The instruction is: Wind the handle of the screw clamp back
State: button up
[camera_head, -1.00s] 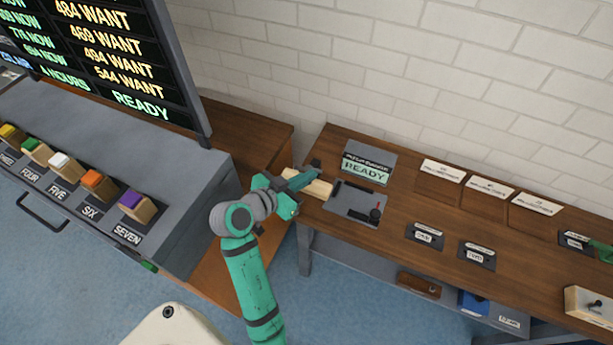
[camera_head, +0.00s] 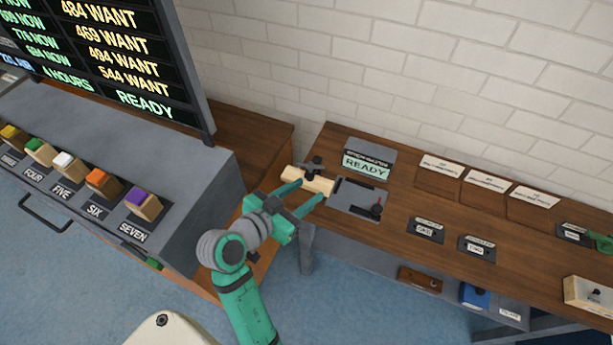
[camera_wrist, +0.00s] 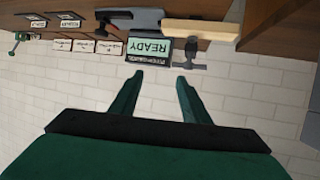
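The screw clamp (camera_head: 314,169) is a small dark fitting with a knob-like top, at the pale wooden bar (camera_head: 296,177) on the left end of the bench. In the wrist view the dark clamp (camera_wrist: 191,56) hangs beside the bar (camera_wrist: 200,28), with its handle (camera_wrist: 190,67) pointing toward the wall. My gripper (camera_head: 313,191) is open and empty, in front of the bar and clamp. In the wrist view its green fingers (camera_wrist: 158,77) are spread, with nothing between them. Whether a fingertip touches the bar cannot be told.
A grey fixture (camera_head: 352,197) with a dark knob adjoins the bar. A READY sign (camera_head: 367,165) stands behind it. Blank-looking cards and small labelled plates lie farther right on the bench (camera_head: 400,205). A grey console (camera_head: 190,165) with coloured blocks stands left.

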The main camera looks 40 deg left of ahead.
aim_at(311, 168)
jog(key=o, duration=0.9)
jog(key=w+n+y, duration=0.1)
jog(key=w+a+f+n, duration=0.1)
jog(key=shift+w+a+f+t+y, duration=0.15)
jog(key=shift+w+f+t+y, duration=0.15)
jog(key=shift+y, duration=0.1)
jog(key=shift+c, duration=0.2)
jog(key=n+y, duration=0.1)
jog(key=w+a+f+n+y, duration=0.1)
jog(key=w+f+y, duration=0.1)
jog(key=y, duration=0.1)
jog(key=shift+w+a+f+n+t, duration=0.15)
jog(key=shift+w+a+n+t, duration=0.1)
jog(key=shift+a+n+t, duration=0.15)
jog(key=shift+w+f+n+y, duration=0.1)
jog(key=shift+f+n+y, duration=0.2)
jog(key=shift+y, duration=0.3)
jog(key=shift+s+f+n+y, duration=0.1)
jog(key=shift+s+n+y, duration=0.2)
jog(key=shift+y, duration=0.4)
jog(key=shift+d+t+y, duration=0.2)
jog(key=shift+t+y, duration=0.1)
jog(key=shift+y, duration=0.1)
jog(key=shift+w+a, duration=0.1)
jog(key=shift+w, duration=0.4)
jog(key=x, duration=0.9)
jog(key=shift+w+a, duration=0.2)
jog(key=shift+w, duration=0.15)
jog(key=c, duration=1.1)
